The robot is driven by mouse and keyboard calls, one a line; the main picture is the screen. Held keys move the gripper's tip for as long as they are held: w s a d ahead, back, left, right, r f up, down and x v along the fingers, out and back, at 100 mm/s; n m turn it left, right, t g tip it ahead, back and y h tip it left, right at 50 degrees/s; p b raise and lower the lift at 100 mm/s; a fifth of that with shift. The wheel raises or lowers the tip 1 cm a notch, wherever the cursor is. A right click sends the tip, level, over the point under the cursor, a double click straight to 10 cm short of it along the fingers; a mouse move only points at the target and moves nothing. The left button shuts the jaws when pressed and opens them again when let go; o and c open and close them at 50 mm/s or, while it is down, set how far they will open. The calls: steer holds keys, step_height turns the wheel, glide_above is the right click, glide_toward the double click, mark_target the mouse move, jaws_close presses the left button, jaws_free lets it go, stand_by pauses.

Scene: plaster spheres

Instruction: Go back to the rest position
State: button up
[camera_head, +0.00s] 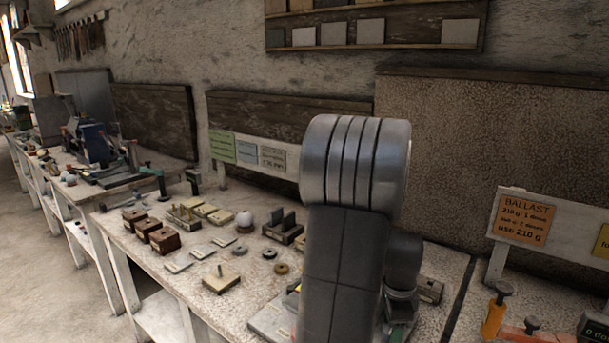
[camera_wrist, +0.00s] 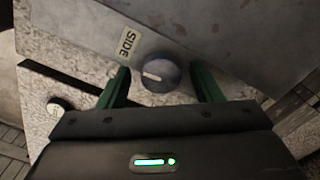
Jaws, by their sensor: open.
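My gripper (camera_wrist: 160,88) shows in the wrist view with its two green fingers spread apart. It is open, and nothing is held between the fingers. A dark round knob (camera_wrist: 157,75) with a pale mark appears between the fingers, on a grey metal surface (camera_wrist: 215,35) beside a label reading "SIDE" (camera_wrist: 128,43). I cannot tell how far the fingertips are from it.
The long workbench (camera_head: 190,285) carries brown wooden blocks (camera_head: 165,238), a white sphere (camera_head: 244,220), a dark slotted holder (camera_head: 284,230) and small rings (camera_head: 281,269). Open floor (camera_head: 50,270) lies at left.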

steer(key=n, duration=0.6)
steer(key=shift+r, duration=0.2)
stand_by(0.4)
